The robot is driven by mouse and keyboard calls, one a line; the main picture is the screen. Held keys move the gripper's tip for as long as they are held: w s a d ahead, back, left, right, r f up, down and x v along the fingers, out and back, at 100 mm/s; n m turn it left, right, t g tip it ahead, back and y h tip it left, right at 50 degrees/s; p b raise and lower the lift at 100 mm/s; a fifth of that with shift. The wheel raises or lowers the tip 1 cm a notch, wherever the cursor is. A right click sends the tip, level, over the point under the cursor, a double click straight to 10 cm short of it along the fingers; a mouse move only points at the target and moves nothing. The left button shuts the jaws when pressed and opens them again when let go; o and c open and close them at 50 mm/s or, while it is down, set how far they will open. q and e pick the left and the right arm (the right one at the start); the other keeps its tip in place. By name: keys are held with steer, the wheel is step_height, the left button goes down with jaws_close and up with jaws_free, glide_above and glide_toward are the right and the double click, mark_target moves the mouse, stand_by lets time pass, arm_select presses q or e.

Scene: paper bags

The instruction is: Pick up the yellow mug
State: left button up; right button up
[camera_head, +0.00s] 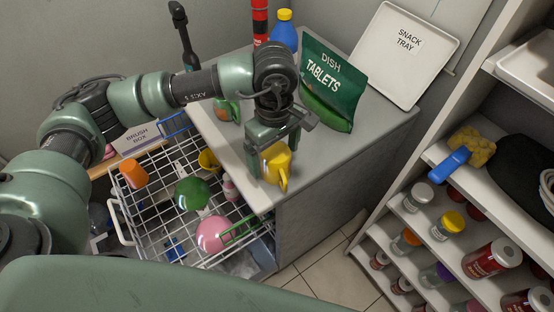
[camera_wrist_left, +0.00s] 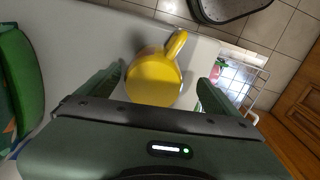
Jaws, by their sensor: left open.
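The yellow mug (camera_head: 275,163) stands on the grey counter near its front edge. My left gripper (camera_head: 272,148) is just above and around it in the head view, hiding part of it. In the left wrist view the mug (camera_wrist_left: 153,80) lies between the two spread fingers of the left gripper (camera_wrist_left: 160,88), with its handle pointing away to the upper right. The left gripper is open, and a gap shows between each finger and the mug. My right gripper is not in view.
A green dish tablets bag (camera_head: 331,85), a white snack tray (camera_head: 405,55) and a blue bottle (camera_head: 284,36) stand behind on the counter. A wire rack (camera_head: 150,222) with dishes is at the left. Shelves (camera_head: 405,225) with jars are at the right.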

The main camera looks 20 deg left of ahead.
arm_select(q)
steer(key=f, duration=0.1)
steer(key=p, duration=0.1)
steer(key=f, duration=0.1)
steer(key=shift+w+d+f, duration=0.15)
steer(key=shift+w+f, duration=0.1)
steer(key=shift+f, duration=0.05)
step_height(320, 180, down, 3)
steer(key=shift+r, duration=0.2)
steer(key=shift+w, duration=0.1)
steer(key=c, duration=1.9)
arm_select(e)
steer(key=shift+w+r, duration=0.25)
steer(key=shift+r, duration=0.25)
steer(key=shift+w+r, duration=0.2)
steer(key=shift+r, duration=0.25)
